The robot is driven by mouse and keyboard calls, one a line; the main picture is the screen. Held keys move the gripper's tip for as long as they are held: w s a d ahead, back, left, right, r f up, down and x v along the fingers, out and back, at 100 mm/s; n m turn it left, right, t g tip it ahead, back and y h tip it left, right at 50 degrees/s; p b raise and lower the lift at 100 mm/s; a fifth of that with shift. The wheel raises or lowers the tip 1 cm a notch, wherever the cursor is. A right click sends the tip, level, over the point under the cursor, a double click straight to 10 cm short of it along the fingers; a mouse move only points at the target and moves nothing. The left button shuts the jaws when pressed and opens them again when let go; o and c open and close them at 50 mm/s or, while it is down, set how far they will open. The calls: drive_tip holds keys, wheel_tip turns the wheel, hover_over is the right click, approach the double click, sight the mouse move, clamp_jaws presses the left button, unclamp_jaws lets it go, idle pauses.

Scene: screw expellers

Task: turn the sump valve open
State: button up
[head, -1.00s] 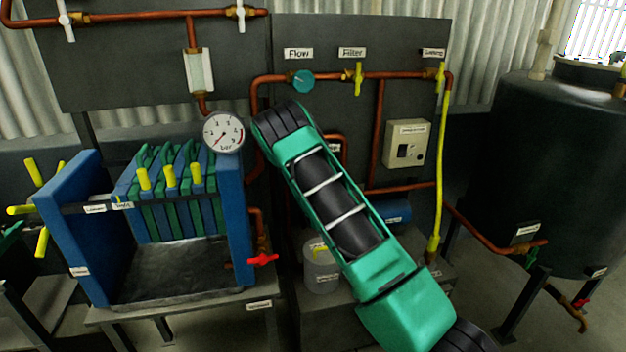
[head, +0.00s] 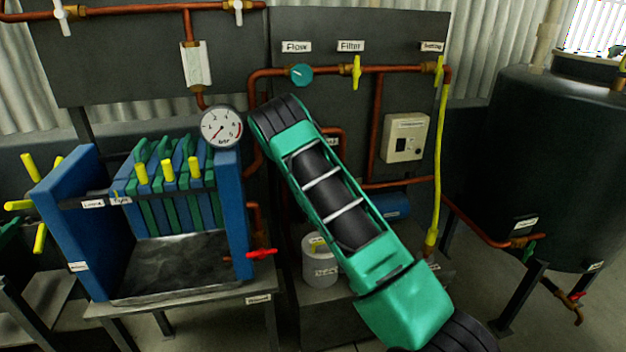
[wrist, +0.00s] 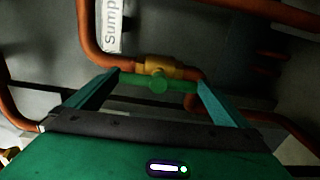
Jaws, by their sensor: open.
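The sump valve shows in the wrist view as a brass body (wrist: 158,68) on a copper pipe with a green handle (wrist: 158,84) lying crosswise. A white label reading "Sump" (wrist: 110,25) is above and left of it. My gripper (wrist: 160,79) is open, with one finger on each side of the green handle, near its two ends. I cannot tell whether the fingers touch it. In the head view my green arm hides the valve and my gripper.
Copper pipes (wrist: 88,30) surround the valve closely. In the head view a filter press (head: 240,215) with a red-handled tap (head: 262,253) stands left of my arm. A white container (head: 318,268) is below, a yellow hose (head: 440,160) and dark tank (head: 550,170) to the right.

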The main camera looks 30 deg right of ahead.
drive_tip(key=v, duration=1)
idle(1.0)
drive_tip(key=shift+s, duration=0.1)
drive_tip(key=shift+d, duration=0.1)
idle(0.5)
